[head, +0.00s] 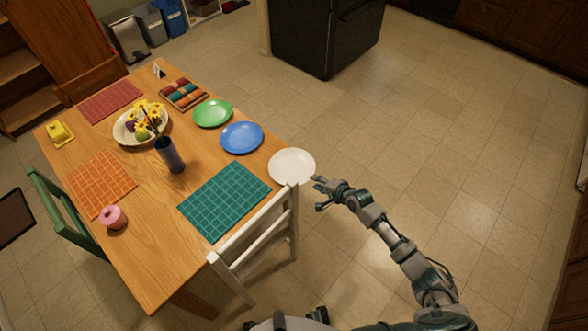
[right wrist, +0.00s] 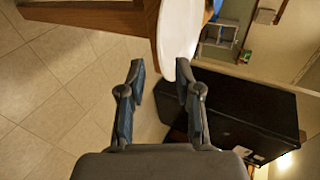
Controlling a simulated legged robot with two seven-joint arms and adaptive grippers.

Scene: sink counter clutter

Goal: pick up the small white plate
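The small white plate (head: 292,167) lies flat at the right corner of the wooden table, its rim close to the table edge. My right gripper (head: 320,193) is open and empty just to the right of the plate, off the table's edge. In the right wrist view the white plate (right wrist: 180,28) shows edge-on ahead of the open fingers (right wrist: 160,72), its rim close to the right-hand fingertip. I cannot tell whether they touch. My left gripper is not in view.
A blue plate (head: 242,137) and a green plate (head: 213,113) lie beyond on the table (head: 142,245). A teal placemat (head: 224,200) and a white chair (head: 262,240) are to the left of my gripper. A dark vase (head: 170,156) stands mid-table. Floor to the right is clear.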

